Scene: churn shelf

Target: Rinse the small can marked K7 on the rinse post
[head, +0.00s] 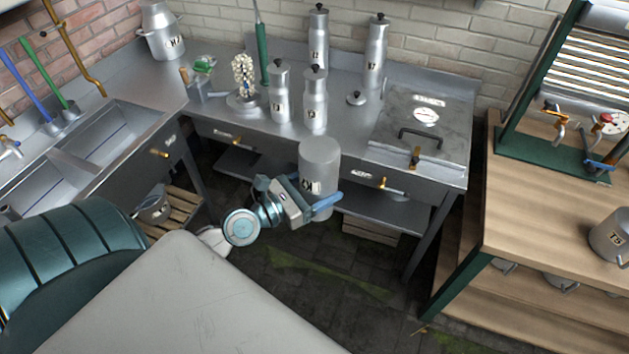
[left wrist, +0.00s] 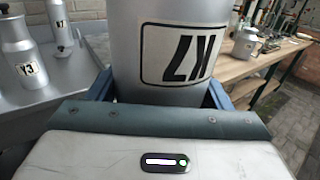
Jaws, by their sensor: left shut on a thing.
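The small can marked K7 (head: 319,160) is a plain grey metal can. My left gripper (head: 316,200) is shut on it, with blue fingers on both sides. The can is upside down: its flat base faces up, and its K7 label reads inverted in the left wrist view (left wrist: 170,30). It is held in the air in front of the counter's front edge. A white knobbly upright on a round metal base (head: 243,101), which looks like the rinse post, stands on the counter behind and left of the can. The can's mouth is hidden. My right gripper is not in view.
Several tall cans stand on the counter, two near ones (head: 279,97) right of the post. A green-handled tap (head: 203,66) is left of it. A lidded steel box (head: 416,120) is at right. A sink (head: 115,135) lies left, a wooden bench (head: 550,220) right.

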